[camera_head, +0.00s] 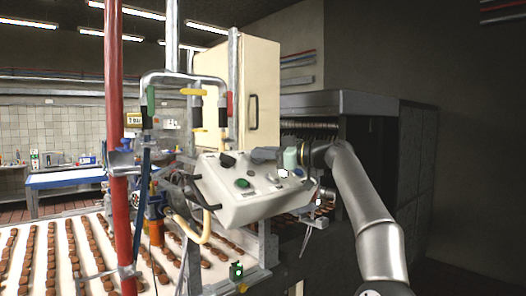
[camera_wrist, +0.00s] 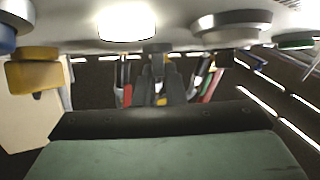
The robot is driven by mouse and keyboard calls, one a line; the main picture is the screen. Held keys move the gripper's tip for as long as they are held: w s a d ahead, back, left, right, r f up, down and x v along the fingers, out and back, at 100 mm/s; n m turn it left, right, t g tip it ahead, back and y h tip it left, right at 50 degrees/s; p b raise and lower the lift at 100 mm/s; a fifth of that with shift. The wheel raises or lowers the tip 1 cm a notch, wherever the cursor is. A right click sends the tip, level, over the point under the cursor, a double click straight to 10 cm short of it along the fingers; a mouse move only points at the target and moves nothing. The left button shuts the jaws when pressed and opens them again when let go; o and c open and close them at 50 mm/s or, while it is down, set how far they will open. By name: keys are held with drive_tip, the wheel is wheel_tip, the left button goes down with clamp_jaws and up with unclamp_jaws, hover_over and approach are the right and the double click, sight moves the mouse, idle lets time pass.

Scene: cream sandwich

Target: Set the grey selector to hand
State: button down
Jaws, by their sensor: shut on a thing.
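The grey selector (camera_wrist: 156,47) shows in the wrist view under the panel face, between the two dark fingers of my gripper (camera_wrist: 160,78). The fingers are shut on it. Its pointer and marks cannot be made out. In the head view my gripper (camera_head: 263,155) reaches from the right over the upper part of the sloped pale control panel (camera_head: 250,208). I cannot pick out the selector there; the gripper seems to cover it.
The panel also carries a dark knob (camera_head: 227,160), a green button (camera_head: 242,183) and a lit white lamp (camera_head: 283,173). A red post (camera_head: 113,150) stands left.

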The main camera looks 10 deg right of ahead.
drive_tip(key=c, duration=1.5)
unclamp_jaws()
drive_tip(key=shift+s+d, duration=0.25)
drive_tip(key=shift+d, duration=0.2)
drive_tip(key=b+v, duration=0.3)
drive_tip(key=v, duration=1.3)
drive_tip(key=shift+s+d, duration=0.1)
